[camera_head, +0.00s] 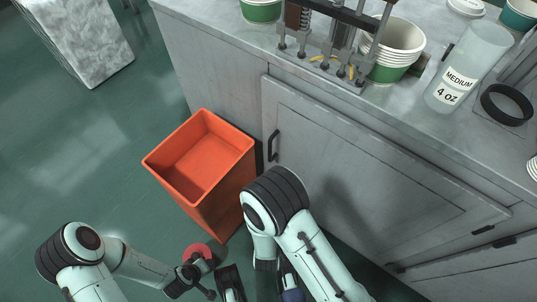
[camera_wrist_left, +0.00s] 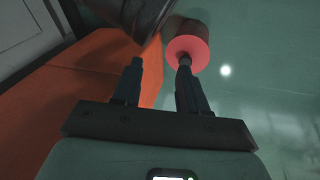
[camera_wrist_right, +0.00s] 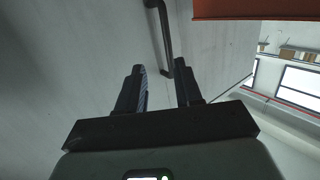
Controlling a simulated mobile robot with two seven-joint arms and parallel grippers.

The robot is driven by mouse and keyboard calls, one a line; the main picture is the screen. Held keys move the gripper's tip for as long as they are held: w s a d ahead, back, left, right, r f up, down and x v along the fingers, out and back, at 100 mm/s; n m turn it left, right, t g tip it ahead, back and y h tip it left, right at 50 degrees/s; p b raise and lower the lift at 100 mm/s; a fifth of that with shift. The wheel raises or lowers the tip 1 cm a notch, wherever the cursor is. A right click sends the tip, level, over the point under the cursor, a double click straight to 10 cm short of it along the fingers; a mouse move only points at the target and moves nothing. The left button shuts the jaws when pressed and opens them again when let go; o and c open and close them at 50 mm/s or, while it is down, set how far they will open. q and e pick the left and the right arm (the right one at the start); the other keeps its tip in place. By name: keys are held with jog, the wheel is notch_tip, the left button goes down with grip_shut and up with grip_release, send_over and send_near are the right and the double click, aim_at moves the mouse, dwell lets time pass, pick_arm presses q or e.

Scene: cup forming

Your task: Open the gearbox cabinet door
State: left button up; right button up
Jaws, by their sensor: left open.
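The grey cabinet door (camera_head: 370,170) appears closed, with a dark vertical bar handle (camera_head: 272,146) near its left edge. In the right wrist view the handle (camera_wrist_right: 164,35) is ahead of my right gripper (camera_wrist_right: 159,66), one end close to the right-hand fingertip. I cannot tell whether a finger touches the handle. In the head view my right arm hides that gripper. My left gripper (camera_wrist_left: 160,62) is open and empty, low beside the orange bin (camera_wrist_left: 85,80), away from the door.
The orange bin (camera_head: 200,165) stands on the floor left of the handle. The counter (camera_head: 240,40) above holds stacked cups (camera_head: 390,50) and a clear "MEDIUM 4 OZ" cylinder (camera_head: 468,68). A red round part (camera_wrist_left: 188,45) is near my left fingers. Open green floor (camera_head: 90,150) lies left.

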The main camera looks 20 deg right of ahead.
aim_at(270, 149)
pick_arm(q)
jog(key=shift+g, duration=0.6)
jog(key=s+f, duration=0.1)
jog(key=s+f+b, duration=0.1)
jog(key=f, duration=0.1)
jog(key=s+a+f+b, duration=0.1)
jog(key=shift+f, duration=0.4)
pick_arm(e)
jog(key=shift+t, duration=0.7)
jog(key=x, duration=0.4)
jog(key=r+x, duration=0.1)
jog(key=x, duration=0.4)
jog(key=r+x, duration=0.1)
jog(key=x, duration=0.3)
jog(key=shift+w+a, duration=0.35)
grip_shut()
